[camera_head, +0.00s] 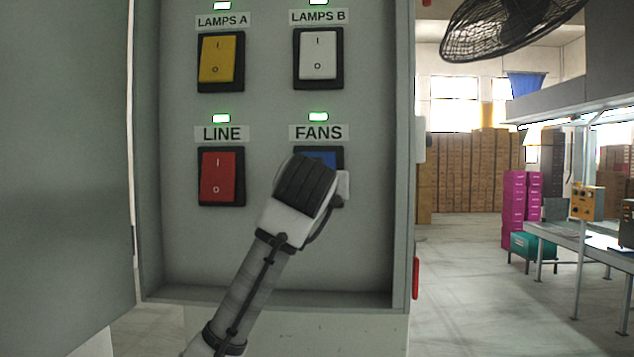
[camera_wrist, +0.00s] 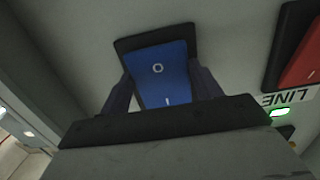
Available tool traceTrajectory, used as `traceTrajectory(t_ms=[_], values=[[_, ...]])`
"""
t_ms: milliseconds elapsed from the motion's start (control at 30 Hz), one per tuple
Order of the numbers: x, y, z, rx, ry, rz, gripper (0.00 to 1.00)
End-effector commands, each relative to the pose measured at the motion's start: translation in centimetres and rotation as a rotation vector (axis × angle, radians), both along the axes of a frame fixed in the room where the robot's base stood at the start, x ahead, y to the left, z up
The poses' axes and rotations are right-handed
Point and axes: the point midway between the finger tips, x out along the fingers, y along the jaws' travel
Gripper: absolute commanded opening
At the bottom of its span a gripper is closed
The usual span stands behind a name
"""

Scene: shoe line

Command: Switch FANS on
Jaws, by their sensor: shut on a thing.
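The FANS switch is a blue rocker in a black frame on the grey panel. Its upper part (camera_head: 322,158) shows under the FANS label (camera_head: 318,132), and the rest is hidden behind my gripper in the head view. A green lamp (camera_head: 318,117) is lit above the label. In the wrist view the blue rocker (camera_wrist: 162,72) appears upside down, with its O and I marks visible. My gripper (camera_wrist: 164,86) has one dark finger on each side of the rocker and is shut on it. I cannot tell which end of the rocker is pressed in.
The yellow LAMPS A switch (camera_head: 221,58), white LAMPS B switch (camera_head: 318,55) and red LINE switch (camera_head: 221,176) surround it, with green lamps lit above. The cabinet door (camera_head: 65,150) stands open at left. A fan (camera_head: 500,28) hangs at upper right.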

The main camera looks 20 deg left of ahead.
Motion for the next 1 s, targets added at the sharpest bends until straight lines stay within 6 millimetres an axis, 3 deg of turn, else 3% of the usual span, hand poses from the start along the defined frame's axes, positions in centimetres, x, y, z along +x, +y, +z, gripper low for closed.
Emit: traceTrajectory(t_ms=[33,233,567,600,733,1000], values=[[0.06,-0.12,0.71,-0.012,0.029,-0.004,0.41],[-0.11,-0.05,0.69,-0.036,0.122,-0.002,0.41],[-0.16,-0.04,0.44,-0.038,0.133,-0.002,0.41],[-0.16,-0.04,0.43,-0.038,0.133,-0.002,0.68],[-0.16,-0.04,0.43,-0.039,0.133,-0.002,0.84],[-0.18,-0.04,0.41,-0.039,0.133,-0.002,0.85]])
